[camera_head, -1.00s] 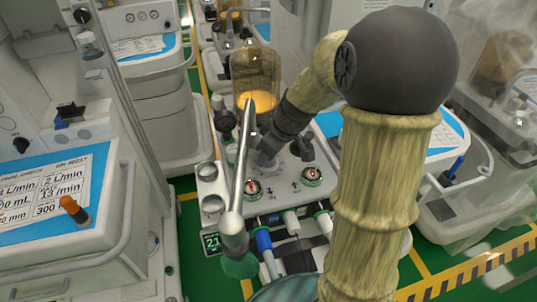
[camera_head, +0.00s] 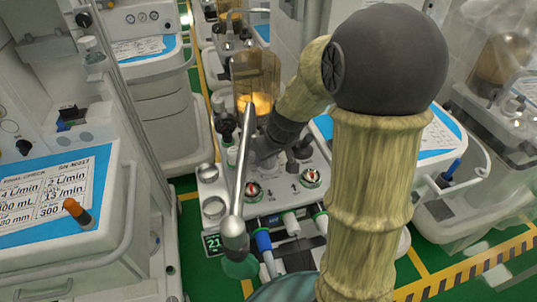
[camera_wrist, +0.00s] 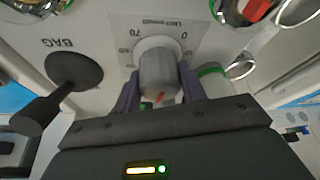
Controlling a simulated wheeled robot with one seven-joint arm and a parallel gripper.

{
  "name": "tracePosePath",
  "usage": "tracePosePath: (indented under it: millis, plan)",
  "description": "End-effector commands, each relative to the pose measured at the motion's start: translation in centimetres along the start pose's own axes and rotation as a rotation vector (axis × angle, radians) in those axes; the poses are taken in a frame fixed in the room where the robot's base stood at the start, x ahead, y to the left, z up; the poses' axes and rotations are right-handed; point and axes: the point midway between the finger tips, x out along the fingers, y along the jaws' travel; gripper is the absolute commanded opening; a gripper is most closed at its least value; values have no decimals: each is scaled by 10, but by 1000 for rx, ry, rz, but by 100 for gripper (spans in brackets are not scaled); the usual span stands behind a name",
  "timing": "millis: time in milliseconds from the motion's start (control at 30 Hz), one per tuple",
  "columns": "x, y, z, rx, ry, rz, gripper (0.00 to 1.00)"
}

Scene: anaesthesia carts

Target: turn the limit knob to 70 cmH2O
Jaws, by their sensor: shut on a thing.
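The limit knob (camera_wrist: 158,72) is a grey ribbed cylinder with a red mark near its lower end in the wrist view. It stands on a white panel (camera_wrist: 112,14), with a printed 70 at its upper left and a 0 at its upper right. My gripper (camera_wrist: 157,88) has a purple finger on either side of the knob and is shut on it. The exact setting cannot be read from this angle. In the head view my dark gripper (camera_head: 266,146) is over the middle cart's top panel, and the knob is hidden there.
A black lever (camera_wrist: 62,88) beside the word BAG is close to the left of my gripper. A tube fitting with a green ring (camera_wrist: 211,71) is close on the right. A metal rod with a ball end (camera_head: 234,226) rises in front of the panel. An amber-filled canister (camera_head: 257,80) stands behind.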

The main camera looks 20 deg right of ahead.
Motion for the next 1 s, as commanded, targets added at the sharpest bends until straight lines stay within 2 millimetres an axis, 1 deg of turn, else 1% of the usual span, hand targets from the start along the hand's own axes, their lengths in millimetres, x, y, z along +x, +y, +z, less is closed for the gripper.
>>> tracePosePath:
  millis: [33, 67, 100, 167, 433, 567, 667, 767, 1000]
  plan:
    - [-2, 1, -3, -1, 8, 4, 18]
    - [-2, 1, -3, -1, 8, 4, 43]
    - [-2, 1, -3, -1, 7, 4, 51]
    - [-2, 1, -2, -1, 6, 3, 63]
    - [-1, 1, -1, 1, 2, 2, 63]
    - [-6, 1, -1, 1, 3, 2, 63]
    - [-17, 1, -2, 0, 5, 3, 63]
    - [-34, 1, -2, 0, 5, 4, 63]
    - [-82, 2, -2, 0, 7, 4, 63]
